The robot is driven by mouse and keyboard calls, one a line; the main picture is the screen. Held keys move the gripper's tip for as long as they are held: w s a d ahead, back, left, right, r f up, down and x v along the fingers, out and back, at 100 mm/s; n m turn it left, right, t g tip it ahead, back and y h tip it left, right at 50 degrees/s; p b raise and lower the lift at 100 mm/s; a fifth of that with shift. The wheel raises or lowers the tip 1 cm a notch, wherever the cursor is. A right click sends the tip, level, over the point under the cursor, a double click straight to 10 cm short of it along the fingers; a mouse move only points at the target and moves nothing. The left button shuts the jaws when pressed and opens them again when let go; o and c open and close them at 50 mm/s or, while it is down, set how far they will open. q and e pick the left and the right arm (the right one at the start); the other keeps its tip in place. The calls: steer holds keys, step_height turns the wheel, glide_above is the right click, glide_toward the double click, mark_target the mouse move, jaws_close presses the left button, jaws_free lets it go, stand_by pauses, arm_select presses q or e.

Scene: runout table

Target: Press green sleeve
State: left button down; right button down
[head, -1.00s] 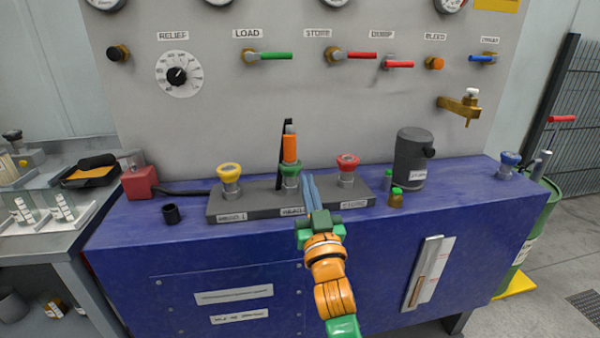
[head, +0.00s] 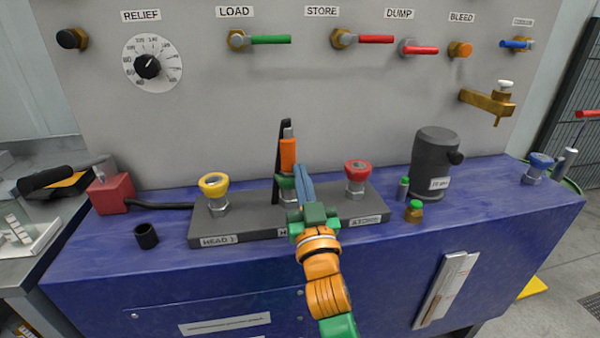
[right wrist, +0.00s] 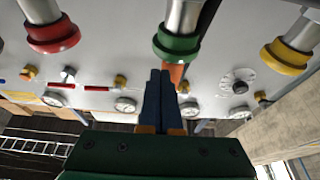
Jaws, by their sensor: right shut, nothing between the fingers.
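The green sleeve (right wrist: 177,46) is a ring around a metal fitting in the right wrist view, between the red and yellow ones. My left gripper is not in view.
A yellow-collared fitting (head: 214,185) stands left and a red-collared one (head: 357,171) right on the block. An orange-and-black upright piece (head: 288,154) is behind the middle. A dark cylinder (head: 434,165) and a small brass fitting (head: 414,211) stand right, a black cup (head: 146,236) left.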

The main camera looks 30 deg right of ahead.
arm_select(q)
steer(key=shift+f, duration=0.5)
arm_select(e)
steer(key=shift+f, duration=0.5)
